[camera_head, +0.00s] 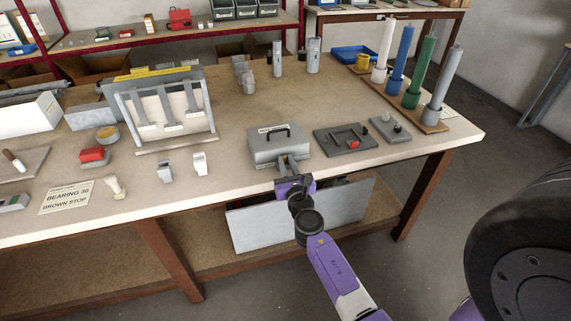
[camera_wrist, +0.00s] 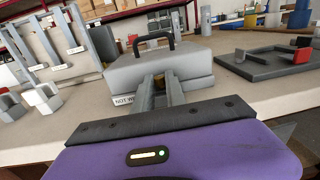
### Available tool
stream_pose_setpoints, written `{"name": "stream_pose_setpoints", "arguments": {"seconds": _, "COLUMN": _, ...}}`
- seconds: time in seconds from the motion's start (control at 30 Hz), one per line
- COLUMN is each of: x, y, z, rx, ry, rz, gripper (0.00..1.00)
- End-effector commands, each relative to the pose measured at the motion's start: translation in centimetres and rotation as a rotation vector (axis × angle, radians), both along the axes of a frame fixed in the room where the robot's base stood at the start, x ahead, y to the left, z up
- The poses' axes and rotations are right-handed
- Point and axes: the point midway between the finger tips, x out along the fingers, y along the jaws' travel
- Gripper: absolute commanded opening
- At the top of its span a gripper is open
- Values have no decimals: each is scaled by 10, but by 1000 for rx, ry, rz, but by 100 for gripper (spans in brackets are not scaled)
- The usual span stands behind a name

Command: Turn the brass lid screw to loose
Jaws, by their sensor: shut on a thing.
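A grey box (camera_head: 262,152) with a black handle on its lid stands near the table's front edge. It also shows in the wrist view (camera_wrist: 122,74). My gripper (camera_head: 286,163) reaches the front face of the box from the table's front side. In the wrist view, my gripper (camera_wrist: 159,84) has its two grey fingers closed around the brass lid screw (camera_wrist: 159,81), at the front of the box. Only a small bit of brass shows between the fingers. How far the screw is turned cannot be seen.
A dark plate with a red-tipped fixture (camera_head: 335,142) lies right of the box, with a small knob plate (camera_head: 390,128) beyond it. A rack of grey profiles (camera_head: 165,105) stands left. Coloured tubes (camera_head: 420,72) stand back right.

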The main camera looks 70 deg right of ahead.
Motion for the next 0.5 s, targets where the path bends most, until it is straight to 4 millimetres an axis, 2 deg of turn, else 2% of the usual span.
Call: {"name": "stream_pose_setpoints", "arguments": {"seconds": 0.5, "x": -2, "y": -2, "z": 0, "rx": -1, "ry": 1, "rz": 141, "gripper": 0}}
